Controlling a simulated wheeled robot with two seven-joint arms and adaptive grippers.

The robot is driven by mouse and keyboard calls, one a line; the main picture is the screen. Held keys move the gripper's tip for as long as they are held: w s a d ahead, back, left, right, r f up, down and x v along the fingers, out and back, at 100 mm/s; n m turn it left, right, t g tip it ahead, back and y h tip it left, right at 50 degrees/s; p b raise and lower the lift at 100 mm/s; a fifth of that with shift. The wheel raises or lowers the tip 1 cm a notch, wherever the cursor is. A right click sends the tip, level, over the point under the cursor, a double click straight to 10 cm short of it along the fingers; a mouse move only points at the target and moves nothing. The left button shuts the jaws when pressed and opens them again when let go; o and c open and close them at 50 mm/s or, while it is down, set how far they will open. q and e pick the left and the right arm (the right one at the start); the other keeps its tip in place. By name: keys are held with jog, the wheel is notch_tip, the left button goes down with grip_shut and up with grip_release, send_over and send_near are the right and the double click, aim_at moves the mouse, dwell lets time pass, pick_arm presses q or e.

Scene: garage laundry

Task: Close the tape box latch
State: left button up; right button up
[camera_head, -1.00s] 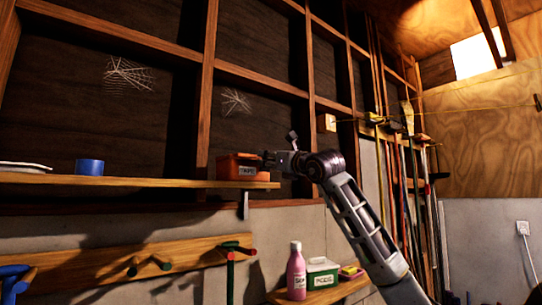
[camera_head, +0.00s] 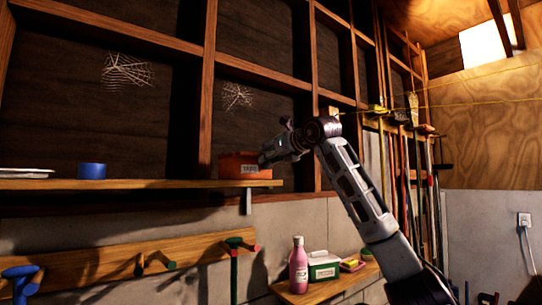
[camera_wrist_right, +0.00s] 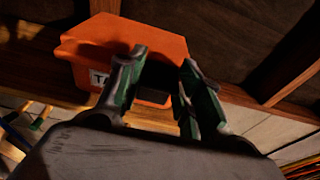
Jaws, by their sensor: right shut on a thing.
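The orange tape box (camera_head: 243,162) with a white label stands at the right end of the wall shelf. Its lid appears down in the head view. My right gripper (camera_head: 265,160) is at the box's right front. In the right wrist view the box (camera_wrist_right: 95,45) fills the upper left, and my right gripper's fingers (camera_wrist_right: 162,82) straddle a dark part at its front. The fingers are a little apart, shut on that part, which seems to be the latch; they hide most of it. My left gripper is not in view.
The wooden shelf (camera_head: 130,184) also holds a blue tape roll (camera_head: 92,170) and a white plate-like thing (camera_head: 25,173). Below are a peg rail (camera_head: 80,270), a pink bottle (camera_head: 298,268) and a green-and-white box (camera_head: 323,267). A wall stud (camera_head: 207,90) stands behind.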

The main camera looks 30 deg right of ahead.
jog(key=shift+r+g, duration=0.1)
jog(key=shift+g, duration=0.2)
dwell(0.4)
jog(key=o, duration=0.9)
jog(key=shift+w, duration=0.1)
jog(key=shift+o, duration=0.6)
jog(key=shift+d, duration=0.15)
jog(key=v, duration=0.8)
